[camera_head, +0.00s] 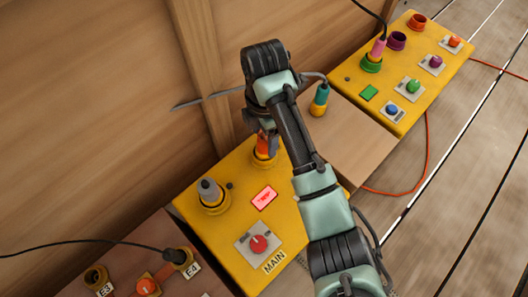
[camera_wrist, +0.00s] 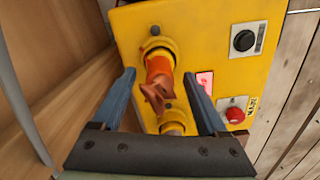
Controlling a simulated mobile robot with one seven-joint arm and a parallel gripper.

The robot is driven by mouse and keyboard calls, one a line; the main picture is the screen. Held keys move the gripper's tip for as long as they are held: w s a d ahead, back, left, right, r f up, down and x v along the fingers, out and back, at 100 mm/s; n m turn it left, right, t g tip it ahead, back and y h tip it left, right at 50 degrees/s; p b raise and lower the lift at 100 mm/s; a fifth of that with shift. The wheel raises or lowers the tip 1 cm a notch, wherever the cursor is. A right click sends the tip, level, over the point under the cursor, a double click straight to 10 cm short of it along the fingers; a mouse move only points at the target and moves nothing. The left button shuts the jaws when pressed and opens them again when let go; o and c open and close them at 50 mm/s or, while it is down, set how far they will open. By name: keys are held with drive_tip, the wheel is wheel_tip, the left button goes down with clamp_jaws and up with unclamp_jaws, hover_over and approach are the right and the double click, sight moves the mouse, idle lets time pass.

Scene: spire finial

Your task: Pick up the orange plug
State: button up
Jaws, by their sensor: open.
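The orange plug (camera_head: 262,146) stands in a yellow round socket on the yellow MAIN box (camera_head: 225,240). In the wrist view the orange plug (camera_wrist: 159,72) points up toward the camera, with a ragged brownish-orange end. My gripper (camera_wrist: 159,76) is open, with one blue-grey finger on each side of the plug and visible gaps between. In the head view my gripper (camera_head: 268,132) is just above the plug and partly hides it. I cannot tell how far the fingertips reach down beside it.
A grey plug (camera_head: 208,190) stands in a nearby socket on the same box, by a red lit display (camera_head: 264,198) and a red button (camera_head: 258,243). A teal plug (camera_head: 320,98) is to the right. A wooden wall (camera_head: 90,90) rises close behind.

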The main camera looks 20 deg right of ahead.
drive_tip(key=shift+f, duration=0.8)
drive_tip(key=shift+r, duration=0.1)
clamp_jaws()
idle(0.7)
